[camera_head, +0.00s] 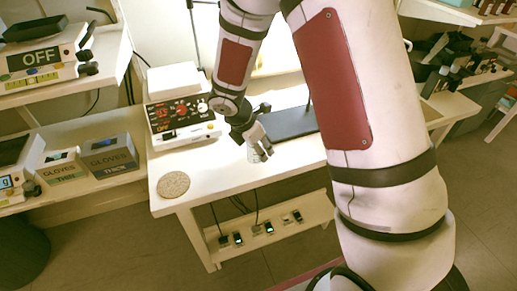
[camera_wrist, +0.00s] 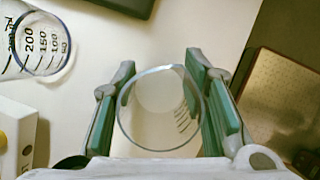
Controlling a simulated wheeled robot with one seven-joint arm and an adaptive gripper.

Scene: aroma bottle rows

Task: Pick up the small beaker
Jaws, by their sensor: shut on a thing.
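The small beaker (camera_wrist: 160,138) is clear glass with dark graduation marks on its right side. In the wrist view I look down at its round rim, between the two green-padded fingers. My gripper (camera_wrist: 160,75) is shut on it, with one finger on each side. In the head view my gripper (camera_head: 258,148) is low over the white table (camera_head: 215,172), near its front edge. The beaker is hard to make out there, and whether it touches the table is unclear.

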